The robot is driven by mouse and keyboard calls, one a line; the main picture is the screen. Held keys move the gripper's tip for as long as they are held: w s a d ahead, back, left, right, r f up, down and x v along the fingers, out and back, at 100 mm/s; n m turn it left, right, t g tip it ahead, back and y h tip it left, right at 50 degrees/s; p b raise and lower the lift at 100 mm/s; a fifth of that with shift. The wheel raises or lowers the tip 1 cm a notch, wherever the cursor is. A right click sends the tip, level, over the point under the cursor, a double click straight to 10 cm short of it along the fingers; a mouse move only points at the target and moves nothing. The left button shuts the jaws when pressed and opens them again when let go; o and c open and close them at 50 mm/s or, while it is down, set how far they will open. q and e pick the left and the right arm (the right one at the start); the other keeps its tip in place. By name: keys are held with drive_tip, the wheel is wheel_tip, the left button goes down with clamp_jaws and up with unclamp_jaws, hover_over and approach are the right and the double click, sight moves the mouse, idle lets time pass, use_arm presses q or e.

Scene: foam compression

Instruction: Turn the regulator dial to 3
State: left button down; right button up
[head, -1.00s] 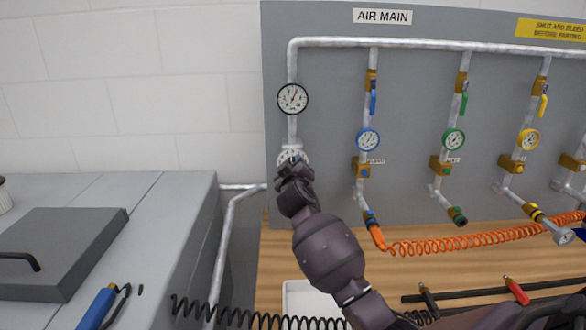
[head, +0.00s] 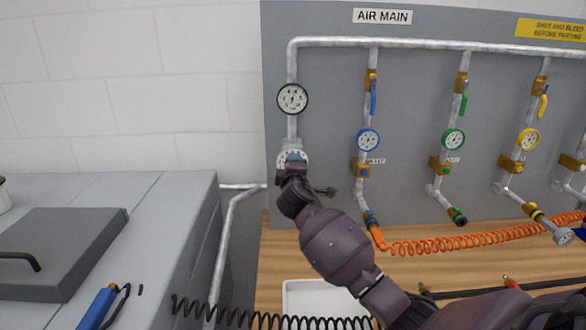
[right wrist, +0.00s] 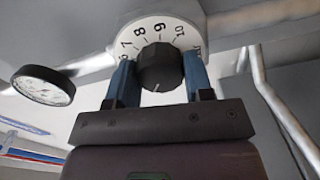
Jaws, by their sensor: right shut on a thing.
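The regulator's white dial plate (head: 284,156) sits below a round gauge (head: 292,98) on the left pipe. In the right wrist view the dial plate (right wrist: 149,26) shows numbers around 6 to 10, and its black knob (right wrist: 158,72) has a white mark pointing down toward the gripper. The number at that mark is hidden. My right gripper (right wrist: 160,66) is shut on the knob, a blue finger on each side; in the head view the gripper (head: 293,165) covers the knob. The gauge needle points nearly straight up. My left gripper is out of view.
Blue (head: 368,139), green (head: 453,139) and yellow (head: 528,139) gauges with valves stand to the right on the grey panel. An orange coiled hose (head: 450,243) and a white tray (head: 300,298) are below. A grey bench (head: 170,230) is at left.

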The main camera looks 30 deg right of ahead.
idle(0.3)
drive_tip(key=o, duration=0.9)
drive_tip(key=shift+s, duration=0.1)
drive_tip(key=b+v, duration=0.1)
drive_tip(key=v, duration=0.9)
drive_tip(key=shift+s+a, duration=0.2)
drive_tip(key=shift+s, duration=0.1)
